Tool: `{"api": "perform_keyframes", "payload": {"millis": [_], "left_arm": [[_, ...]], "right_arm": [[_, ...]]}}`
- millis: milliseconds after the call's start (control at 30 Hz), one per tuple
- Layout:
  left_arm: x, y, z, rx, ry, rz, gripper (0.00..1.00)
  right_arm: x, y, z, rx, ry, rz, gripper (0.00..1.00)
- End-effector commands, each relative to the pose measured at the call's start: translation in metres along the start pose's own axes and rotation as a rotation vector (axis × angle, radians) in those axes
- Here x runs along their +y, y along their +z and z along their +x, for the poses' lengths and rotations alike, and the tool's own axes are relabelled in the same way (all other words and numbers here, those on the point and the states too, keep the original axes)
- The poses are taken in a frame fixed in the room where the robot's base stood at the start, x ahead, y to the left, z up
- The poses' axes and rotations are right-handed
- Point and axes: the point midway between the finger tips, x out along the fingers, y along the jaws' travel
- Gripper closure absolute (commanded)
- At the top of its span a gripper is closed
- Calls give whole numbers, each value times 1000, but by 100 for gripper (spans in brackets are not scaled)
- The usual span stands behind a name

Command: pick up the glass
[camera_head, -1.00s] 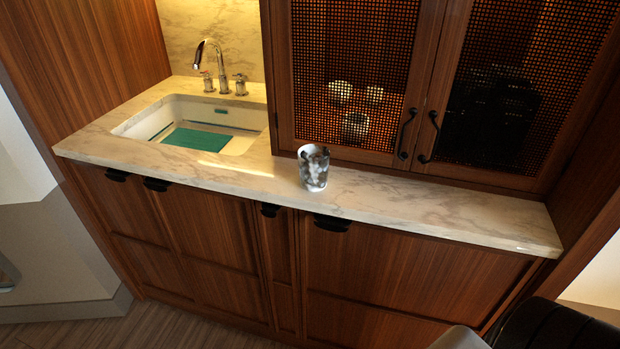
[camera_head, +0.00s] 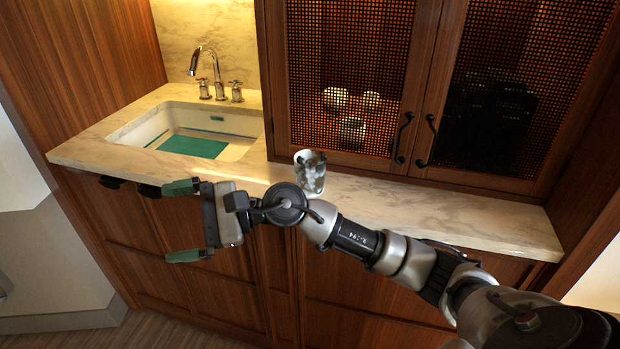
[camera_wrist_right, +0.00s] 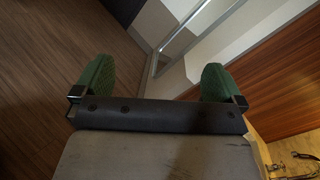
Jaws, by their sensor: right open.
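The glass (camera_head: 310,172) is a clear tumbler standing upright on the marble counter, in front of the mesh cabinet; its lower edge is close to my right arm in the head view. My right gripper (camera_head: 182,221) reaches in from the right, to the left of the glass and in front of the counter. Its green fingers are wide apart with nothing between them, and the jaws point left, away from the glass. In the right wrist view, the open fingers (camera_wrist_right: 158,82) face the floor and a pale wall. My left gripper is not in view.
The marble counter (camera_head: 440,215) is clear to the right of the glass. A sink (camera_head: 150,128) with a green panel and a chrome faucet (camera_head: 205,70) is at the left. Mesh cabinet doors (camera_head: 350,70) with dark handles rise behind the counter. Wooden fronts are below.

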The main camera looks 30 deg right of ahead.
Motion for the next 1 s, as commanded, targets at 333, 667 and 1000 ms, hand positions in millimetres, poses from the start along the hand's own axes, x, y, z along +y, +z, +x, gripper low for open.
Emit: {"api": "perform_keyframes", "payload": {"millis": [333, 667, 1000], "left_arm": [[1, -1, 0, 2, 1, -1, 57], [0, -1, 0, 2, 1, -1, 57], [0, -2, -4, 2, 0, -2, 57]], "right_arm": [[-83, -88, -128, 776, 798, -880, 0], [-145, -74, -251, 1165, 1238, -922, 0], [-137, -117, -259, 1177, 1261, -914, 0]]}}
